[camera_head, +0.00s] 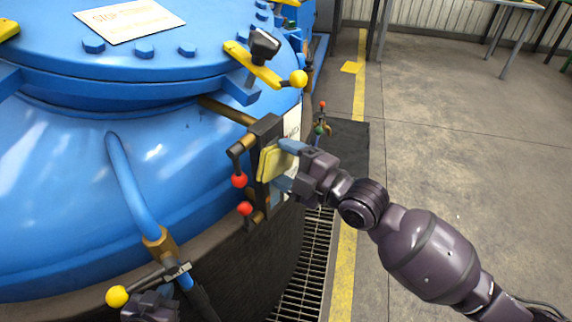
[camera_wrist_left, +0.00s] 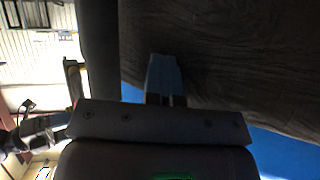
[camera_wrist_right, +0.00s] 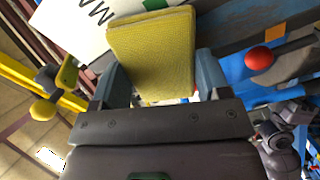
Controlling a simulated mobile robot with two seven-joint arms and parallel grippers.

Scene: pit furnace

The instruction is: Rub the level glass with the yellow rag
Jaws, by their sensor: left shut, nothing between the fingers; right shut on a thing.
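The yellow rag (camera_head: 270,164) is held by my right gripper (camera_head: 288,165), against or just in front of the level glass. The level glass shows its dark upright frame (camera_head: 266,128) on the side of the blue vessel, with red-knobbed valve levers beside it. The glass itself is hidden behind rag and fingers, so I cannot tell whether they touch. In the right wrist view the rag (camera_wrist_right: 155,60) is a folded pad between the two blue fingers. My left gripper (camera_wrist_left: 165,76) is shut and empty, close to a dark surface; in the head view only its body shows at the bottom.
The blue vessel (camera_head: 60,190) fills the left side. A yellow-knobbed lever (camera_head: 117,296) is near my left arm, and a blue pipe (camera_head: 130,185) runs down the vessel. A floor grating (camera_head: 305,265) lies below. The floor on the right is open.

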